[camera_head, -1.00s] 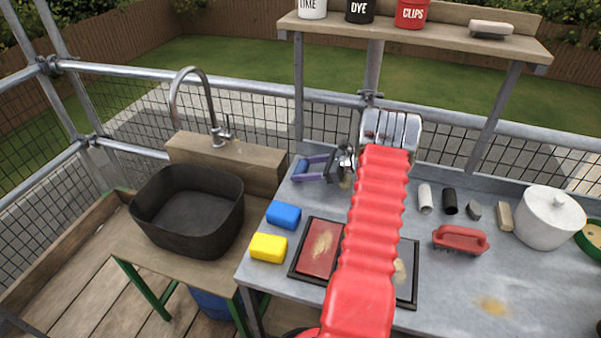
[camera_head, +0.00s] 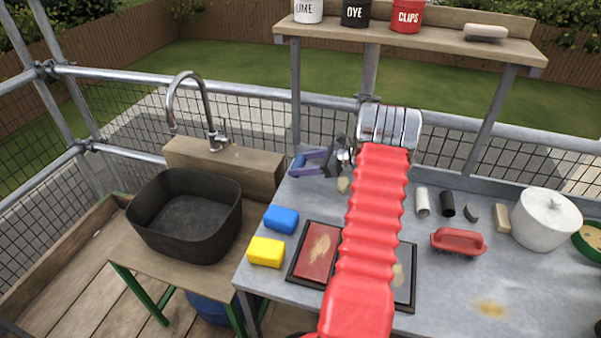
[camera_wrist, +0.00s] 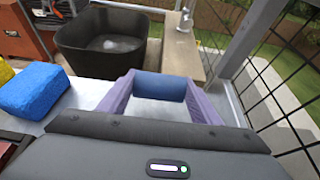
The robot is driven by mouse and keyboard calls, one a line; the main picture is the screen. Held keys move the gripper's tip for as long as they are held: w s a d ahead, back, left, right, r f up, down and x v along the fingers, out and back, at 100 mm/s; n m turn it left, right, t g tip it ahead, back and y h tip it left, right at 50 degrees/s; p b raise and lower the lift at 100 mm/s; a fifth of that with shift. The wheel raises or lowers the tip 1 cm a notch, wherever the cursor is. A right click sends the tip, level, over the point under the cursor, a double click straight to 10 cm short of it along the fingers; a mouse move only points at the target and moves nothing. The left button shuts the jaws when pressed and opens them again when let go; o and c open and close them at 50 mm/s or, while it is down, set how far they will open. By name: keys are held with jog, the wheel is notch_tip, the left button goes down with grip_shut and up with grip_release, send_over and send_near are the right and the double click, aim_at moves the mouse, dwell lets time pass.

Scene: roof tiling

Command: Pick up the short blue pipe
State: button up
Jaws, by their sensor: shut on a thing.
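The short blue pipe (camera_wrist: 160,86) is a dark blue cylinder lying crosswise between the two purple fingers of my gripper (camera_wrist: 161,92) in the wrist view. The fingers press on its two ends. In the head view the gripper (camera_head: 300,166) is at the back left of the grey bench, left of the red arm sleeve. There the blue pipe (camera_head: 297,165) is small, at the fingertips. It appears a little above the bench top, but the gap beneath it is hard to judge.
A blue sponge (camera_head: 281,219) and a yellow sponge (camera_head: 266,252) lie at the bench's left edge. A black basin (camera_head: 186,249) and tap (camera_head: 217,138) stand further left. White and black pipes (camera_head: 447,204), a red brush (camera_head: 458,242) and a white pot (camera_head: 545,220) are on the right.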

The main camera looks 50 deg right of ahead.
aim_at(300, 163)
notch_tip(300, 163, up, 6)
jog(key=shift+r, duration=0.1)
dwell(0.4)
jog(key=shift+a, duration=0.15)
jog(key=w+a+r, duration=0.1)
jog(key=w+a, duration=0.3)
jog(key=a, duration=0.5)
jog(key=w+a+r+h, duration=0.1)
jog(key=w+a, duration=0.2)
jog(key=a, duration=0.5)
jog(key=w+a+r, duration=0.1)
jog(key=w+a, duration=0.3)
jog(key=a, duration=0.5)
jog(key=s+a+f+m, duration=0.1)
jog(key=s+a, duration=0.3)
jog(key=a, duration=0.5)
jog(key=s+a+f+m+h, duration=0.1)
jog(key=s+a+f, duration=0.3)
jog(key=a, duration=0.6)
jog(key=shift+s+a+f+t, duration=0.15)
jog(key=shift+s+f+t, duration=0.05)
jog(key=shift+s+t, duration=0.25)
